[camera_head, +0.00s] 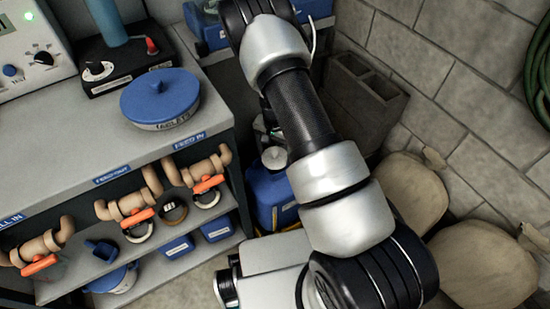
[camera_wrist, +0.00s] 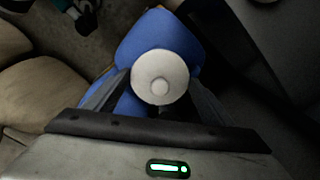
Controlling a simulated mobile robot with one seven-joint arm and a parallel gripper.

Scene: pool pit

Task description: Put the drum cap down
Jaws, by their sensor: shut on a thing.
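In the head view a pale cap (camera_head: 274,157) shows at the top of the blue drum (camera_head: 268,192), left of my arm. My arm hides part of the drum and most of my gripper there. I cannot tell whether the cap touches the drum or is held just above it.
A grey bench (camera_head: 70,140) at left bears a blue lidded tub (camera_head: 160,98). Tan sacks (camera_head: 480,260) and hollow blocks (camera_head: 362,95) stand at right by the block wall.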

